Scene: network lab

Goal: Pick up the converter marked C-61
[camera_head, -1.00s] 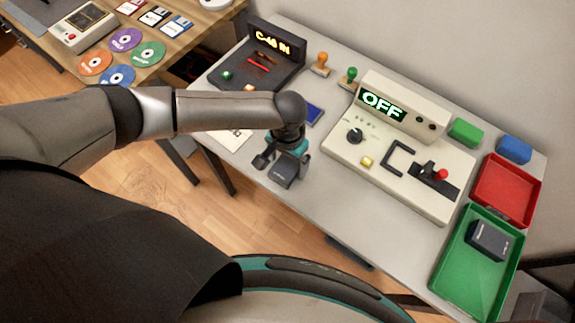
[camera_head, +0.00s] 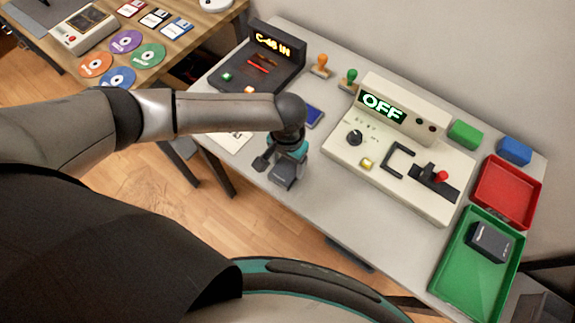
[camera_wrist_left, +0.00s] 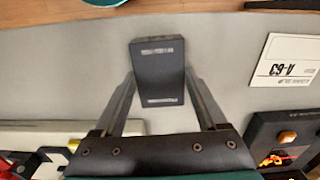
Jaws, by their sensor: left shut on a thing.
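A dark grey box-shaped converter (camera_wrist_left: 159,72) sits between the two fingers of my left gripper (camera_wrist_left: 158,92) in the left wrist view. The fingers are shut on its sides. Its pale label strips are too small to read, so I cannot tell its mark. In the head view the left gripper (camera_head: 279,168) is over the front edge area of the white table, and the dark converter (camera_head: 284,181) shows below it. Another dark converter (camera_head: 489,241) lies in the green tray (camera_head: 452,282) at the right; its mark is unreadable. My right gripper is not in view.
A cream console reading OFF (camera_head: 425,190) stands right of the gripper. A dark display unit (camera_head: 283,47) stands behind left. A red tray (camera_head: 530,196) lies behind the green one. A card marked A-63 (camera_wrist_left: 286,62) lies near the held converter.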

